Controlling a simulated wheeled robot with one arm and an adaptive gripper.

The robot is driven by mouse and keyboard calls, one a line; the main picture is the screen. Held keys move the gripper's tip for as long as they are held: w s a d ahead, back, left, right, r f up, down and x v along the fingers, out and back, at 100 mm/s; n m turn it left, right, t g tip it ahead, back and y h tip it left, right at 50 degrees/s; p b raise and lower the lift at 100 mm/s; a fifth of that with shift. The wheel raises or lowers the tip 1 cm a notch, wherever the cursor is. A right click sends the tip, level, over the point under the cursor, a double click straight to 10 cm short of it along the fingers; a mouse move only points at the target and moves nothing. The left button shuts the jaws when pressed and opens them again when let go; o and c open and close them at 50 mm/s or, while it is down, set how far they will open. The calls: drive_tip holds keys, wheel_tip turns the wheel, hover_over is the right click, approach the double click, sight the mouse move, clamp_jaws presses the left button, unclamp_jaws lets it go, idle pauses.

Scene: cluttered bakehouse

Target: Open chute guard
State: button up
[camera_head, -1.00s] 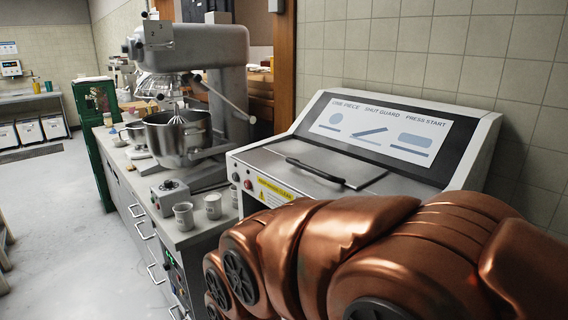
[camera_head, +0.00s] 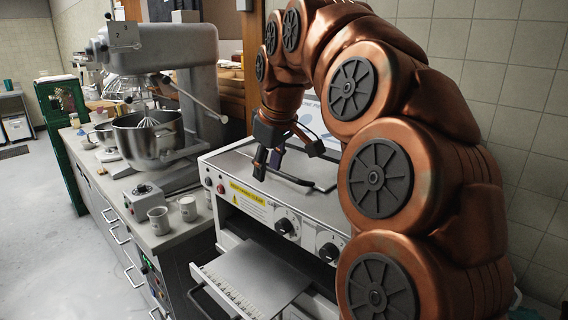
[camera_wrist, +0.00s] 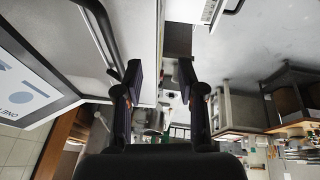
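The chute guard (camera_head: 240,162) is a flat grey lid on top of the white machine. It lies closed, partly hidden by my arm and gripper. Its black bar handle (camera_head: 296,180) shows just beside my gripper (camera_head: 268,165) in the head view. In the wrist view, the handle (camera_wrist: 103,38) runs along the outer side of the left finger, not between the fingers. My gripper (camera_wrist: 161,78) is open and empty, with a clear gap between its fingers. I cannot tell whether a finger touches the handle.
A sloped instruction panel (camera_wrist: 28,82) stands behind the guard. Knobs (camera_head: 286,226) and a pulled-out tray (camera_head: 262,275) are on the machine's front. A mixer (camera_head: 165,55) and two cups (camera_head: 187,208) stand on the left counter. The left floor is clear.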

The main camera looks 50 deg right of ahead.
approach(284, 174)
drive_tip(key=shift+m+t+h, duration=0.3)
drive_tip(key=shift+h, duration=0.1)
drive_tip(key=shift+p+x, duration=1.5)
drive_tip(key=shift+x, duration=2.65)
drive_tip(key=shift+a, duration=0.15)
clamp_jaws()
